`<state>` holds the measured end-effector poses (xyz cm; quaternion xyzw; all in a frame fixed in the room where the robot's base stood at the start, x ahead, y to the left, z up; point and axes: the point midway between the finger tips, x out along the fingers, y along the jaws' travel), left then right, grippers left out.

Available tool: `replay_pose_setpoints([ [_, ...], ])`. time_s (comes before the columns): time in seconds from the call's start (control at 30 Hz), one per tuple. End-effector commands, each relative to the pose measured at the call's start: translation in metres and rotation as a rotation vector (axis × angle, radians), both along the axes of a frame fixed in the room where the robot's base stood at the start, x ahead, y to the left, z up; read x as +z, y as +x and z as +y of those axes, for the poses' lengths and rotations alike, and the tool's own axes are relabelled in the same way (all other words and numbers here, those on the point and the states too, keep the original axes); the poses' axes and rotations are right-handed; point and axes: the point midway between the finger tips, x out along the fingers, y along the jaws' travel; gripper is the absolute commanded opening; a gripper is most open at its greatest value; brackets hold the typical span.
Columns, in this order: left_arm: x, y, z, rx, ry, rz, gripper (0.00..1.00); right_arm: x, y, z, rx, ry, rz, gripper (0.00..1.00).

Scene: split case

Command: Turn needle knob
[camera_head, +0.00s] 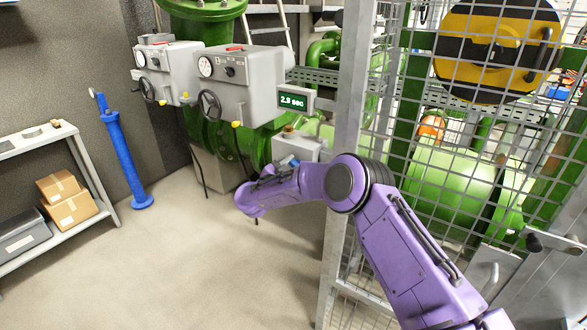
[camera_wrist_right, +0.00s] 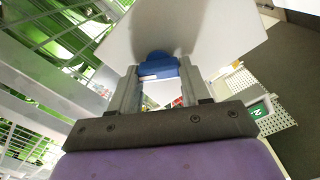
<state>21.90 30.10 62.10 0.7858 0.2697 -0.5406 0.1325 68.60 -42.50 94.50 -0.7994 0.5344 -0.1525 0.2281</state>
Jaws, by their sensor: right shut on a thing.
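The blue needle knob (camera_wrist_right: 157,65) shows in the right wrist view against a pale grey box face (camera_wrist_right: 200,30). The two grey fingers of my right gripper (camera_wrist_right: 158,85) stand on either side of it, shut on it. In the head view my purple right arm reaches in from the lower right, and its gripper (camera_head: 282,168) is at the front of a small grey box (camera_head: 302,148). A small blue part, seemingly the knob (camera_head: 294,161), shows there at the fingertips. The knob's turn angle cannot be told. My left gripper is not in view.
A mesh fence (camera_head: 465,120) with a grey post (camera_head: 347,110) stands close beside my right arm. A display (camera_head: 293,100) reads about 2.9, its unit blurred. Grey gauge boxes (camera_head: 240,85) stand behind. A shelf with cartons (camera_head: 70,208) is at left. The floor between is clear.

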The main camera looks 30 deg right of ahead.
Motion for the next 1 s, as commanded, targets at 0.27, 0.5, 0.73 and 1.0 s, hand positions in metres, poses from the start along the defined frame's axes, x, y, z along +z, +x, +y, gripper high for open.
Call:
replay_pose_setpoints([
  [0.27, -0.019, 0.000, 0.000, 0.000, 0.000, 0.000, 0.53, -0.005, -0.001, 0.000, 0.000, 0.061, -0.147, 0.16],
  [0.5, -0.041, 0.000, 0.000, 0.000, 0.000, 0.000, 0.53, -0.007, -0.002, 0.000, 0.001, 0.146, -0.352, 0.16],
  [0.73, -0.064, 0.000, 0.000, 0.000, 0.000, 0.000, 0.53, -0.009, -0.002, 0.000, 0.001, 0.229, -0.551, 0.16],
  [1.0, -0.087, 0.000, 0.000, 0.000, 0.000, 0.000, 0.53, -0.009, -0.003, -0.001, 0.001, 0.312, -0.751, 0.16],
])
